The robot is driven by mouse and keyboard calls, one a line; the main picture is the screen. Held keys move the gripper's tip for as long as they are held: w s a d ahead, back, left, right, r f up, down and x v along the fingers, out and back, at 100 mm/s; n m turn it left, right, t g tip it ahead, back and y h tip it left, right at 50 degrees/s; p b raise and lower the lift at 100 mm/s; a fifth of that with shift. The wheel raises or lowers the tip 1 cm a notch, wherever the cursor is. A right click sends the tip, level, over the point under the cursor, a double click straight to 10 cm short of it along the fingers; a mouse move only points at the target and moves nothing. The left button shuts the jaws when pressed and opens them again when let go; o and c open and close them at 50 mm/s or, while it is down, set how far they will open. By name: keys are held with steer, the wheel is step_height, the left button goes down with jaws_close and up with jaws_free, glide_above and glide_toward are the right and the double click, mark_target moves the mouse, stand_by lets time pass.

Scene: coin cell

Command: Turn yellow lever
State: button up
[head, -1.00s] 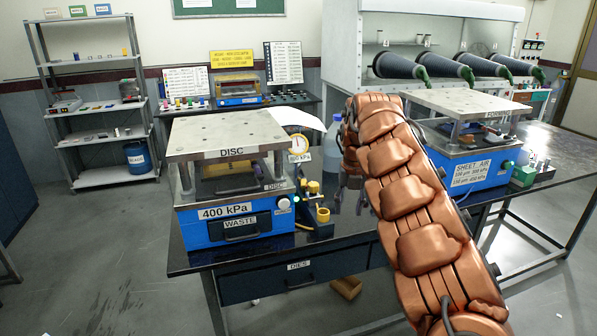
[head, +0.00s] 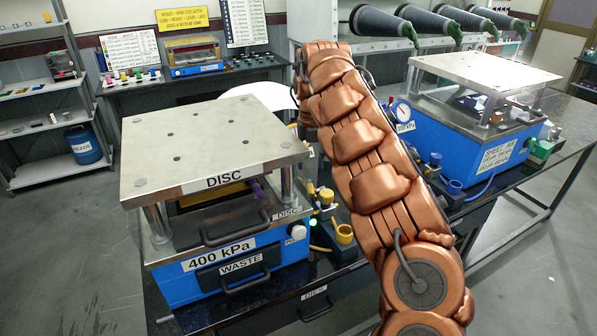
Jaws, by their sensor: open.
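The press marked DISC (head: 215,150) stands on the black bench at left of centre, with a flat metal top plate and a blue base marked 400 kPa. Beside its right side, a small black valve block carries a yellow part (head: 326,196) that looks like the yellow lever; its exact shape and angle are too small to tell. A yellow cup-shaped part (head: 344,233) sits just in front of it. My copper arm rises just right of these parts. My gripper is hidden behind the arm, so its fingers and its distance from the lever cannot be seen.
The DISC press's drawer handle (head: 235,228) juts forward. A white round surface (head: 262,95) shows behind the DISC press.

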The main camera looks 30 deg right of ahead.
steer(key=shift+w+f, duration=0.15)
steer(key=shift+f+p, duration=0.3)
steer(key=shift+f, duration=0.65)
steer(key=shift+f+p, duration=0.75)
steer(key=shift+f, duration=2)
jaws_close()
